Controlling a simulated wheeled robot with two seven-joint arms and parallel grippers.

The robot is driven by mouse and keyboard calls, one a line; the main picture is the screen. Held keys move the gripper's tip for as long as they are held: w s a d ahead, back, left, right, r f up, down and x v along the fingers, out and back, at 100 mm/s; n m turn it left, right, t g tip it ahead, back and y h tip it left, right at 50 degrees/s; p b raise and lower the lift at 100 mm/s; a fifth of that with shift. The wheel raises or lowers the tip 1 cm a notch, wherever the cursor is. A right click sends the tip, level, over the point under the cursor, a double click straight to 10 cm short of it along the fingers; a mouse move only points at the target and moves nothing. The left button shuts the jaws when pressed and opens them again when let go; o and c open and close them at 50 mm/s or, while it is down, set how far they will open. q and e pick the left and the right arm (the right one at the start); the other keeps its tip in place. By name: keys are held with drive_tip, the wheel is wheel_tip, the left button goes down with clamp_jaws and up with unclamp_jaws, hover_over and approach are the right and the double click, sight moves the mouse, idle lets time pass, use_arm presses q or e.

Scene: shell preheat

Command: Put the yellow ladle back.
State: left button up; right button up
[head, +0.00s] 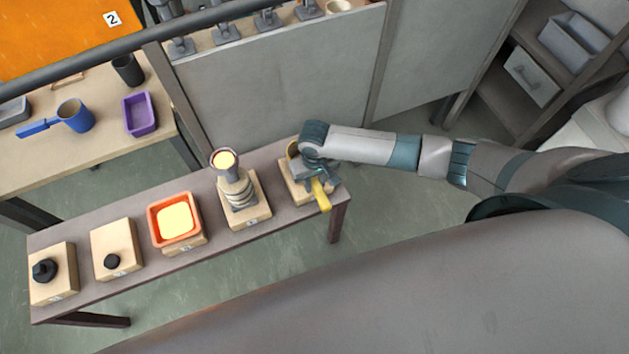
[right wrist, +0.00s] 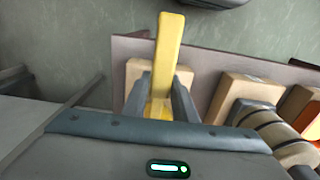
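The yellow ladle (head: 321,196) is at the right end of the narrow bench, over a wooden block (head: 291,188). Its handle points toward the front edge of the bench; part of a round rim shows behind my gripper, and the rest is hidden. My right gripper (head: 316,178) is down at the ladle. In the right wrist view its fingers (right wrist: 160,100) lie against both sides of the yellow handle (right wrist: 166,55), closed on it. I cannot tell whether the ladle rests on the block or is slightly raised. My left gripper is not in view.
On the narrow bench (head: 190,252), left of the ladle, stand a ringed stack with a yellow-filled cup (head: 238,185), an orange tray (head: 153,222) and blocks with dark knobs. A grey partition (head: 270,85) stands behind.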

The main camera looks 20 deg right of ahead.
drive_tip(key=shift+o, duration=1.1)
drive_tip(key=shift+r, duration=0.1)
wheel_tip(320, 180, up, 12)
drive_tip(key=shift+b, duration=0.3)
drive_tip(key=shift+s, duration=0.1)
